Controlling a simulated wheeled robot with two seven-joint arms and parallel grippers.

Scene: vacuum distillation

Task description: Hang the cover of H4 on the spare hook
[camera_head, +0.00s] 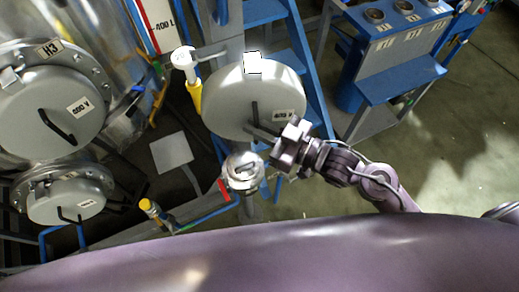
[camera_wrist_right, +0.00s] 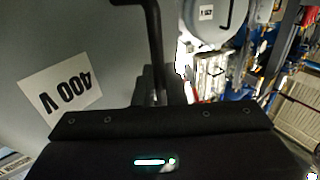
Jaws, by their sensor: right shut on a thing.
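A round grey cover (camera_head: 240,100) marked 400 V is in the upper middle of the head view, with a dark bar handle across its face. My right gripper (camera_head: 270,135) is shut on that handle at the cover's lower right. In the right wrist view the cover's grey face (camera_wrist_right: 95,40) fills the left side, and the dark handle (camera_wrist_right: 155,45) runs down to the gripper. A bright white piece (camera_head: 253,63) shows at the cover's top edge; whether it is the hook I cannot tell. No H4 label is readable. My left gripper is not in view.
At left, a vessel labelled H3 (camera_head: 48,49) carries a closed grey cover (camera_head: 48,112), with a smaller lidded port (camera_head: 66,203) below. A blue ladder (camera_head: 305,65) stands behind the held cover. A blue bench (camera_head: 400,80) is at upper right; the floor at right is clear.

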